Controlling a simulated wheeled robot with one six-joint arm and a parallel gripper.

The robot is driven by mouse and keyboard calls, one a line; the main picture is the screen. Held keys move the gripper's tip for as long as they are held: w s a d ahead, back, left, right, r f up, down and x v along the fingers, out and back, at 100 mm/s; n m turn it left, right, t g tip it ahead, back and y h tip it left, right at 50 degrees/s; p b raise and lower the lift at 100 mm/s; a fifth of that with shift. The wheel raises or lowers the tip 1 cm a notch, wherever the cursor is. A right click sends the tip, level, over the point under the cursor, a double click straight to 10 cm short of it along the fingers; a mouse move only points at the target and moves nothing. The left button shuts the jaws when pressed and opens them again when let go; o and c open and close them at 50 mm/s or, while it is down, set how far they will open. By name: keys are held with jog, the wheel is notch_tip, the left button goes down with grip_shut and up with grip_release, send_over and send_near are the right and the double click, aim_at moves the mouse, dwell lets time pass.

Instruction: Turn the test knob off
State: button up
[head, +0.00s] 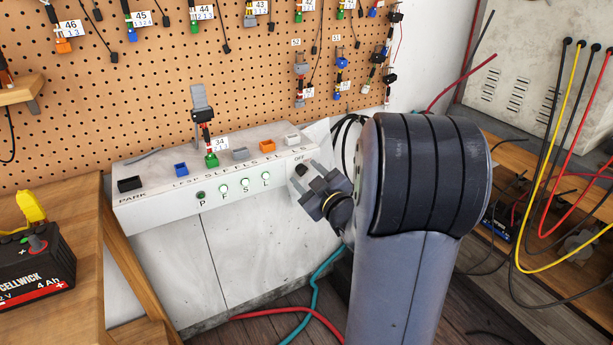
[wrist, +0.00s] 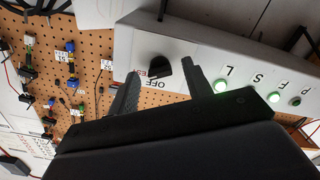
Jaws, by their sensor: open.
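The test knob (wrist: 160,70) is a dark, round-edged knob on the pale front panel of the tester box (head: 160,208). In the wrist view it shows between my two fingertips, beside the black OFF mark and some red lettering. In the head view the knob (head: 302,170) is a small dark shape under the OFF mark, partly hidden by my gripper. My gripper (head: 316,184) is at the right end of the panel. Its jaws are open, one finger on each side of the knob in the wrist view (wrist: 160,73). I cannot tell whether they touch it.
Lamps F, S and L (head: 266,179) glow; lamp P (head: 201,195) looks dark. A tagged lead with a green plug (head: 211,160) stands in the box top among coloured sockets. A pegboard (head: 130,95) hangs behind. A battery (head: 38,265) stands left; cables hang at right.

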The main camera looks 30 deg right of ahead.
jog(key=shift+w, duration=0.35)
jog(key=shift+c, duration=0.4)
jog(key=c, duration=0.9)
